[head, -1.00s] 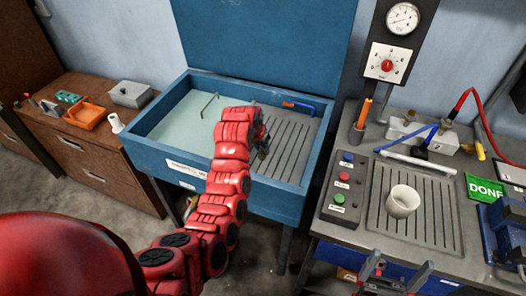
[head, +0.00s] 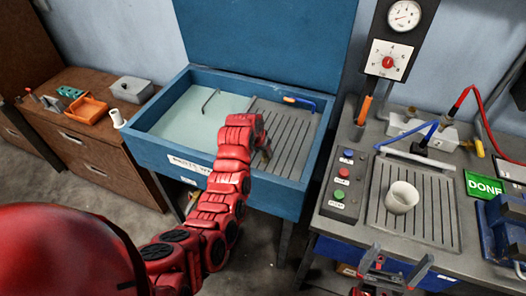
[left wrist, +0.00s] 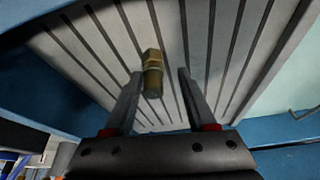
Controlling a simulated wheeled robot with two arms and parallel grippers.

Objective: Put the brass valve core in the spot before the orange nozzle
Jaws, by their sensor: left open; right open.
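The brass valve core (left wrist: 153,72) lies on the grey grooved board of the blue basin. In the left wrist view it is between the two fingers of my left gripper (left wrist: 160,77), nearer the left finger, with a gap to the right finger. My left gripper is open, pointing down at the board; in the head view its fingers (head: 266,151) show only partly and the core cannot be made out. My right gripper (head: 387,258) is open and empty, in front of the right bench. An upright orange piece (head: 364,109) stands in a dark holder there; I cannot tell whether it is the nozzle.
The blue basin (head: 155,150) has raised walls and holds a blue-and-orange tool (head: 300,101).

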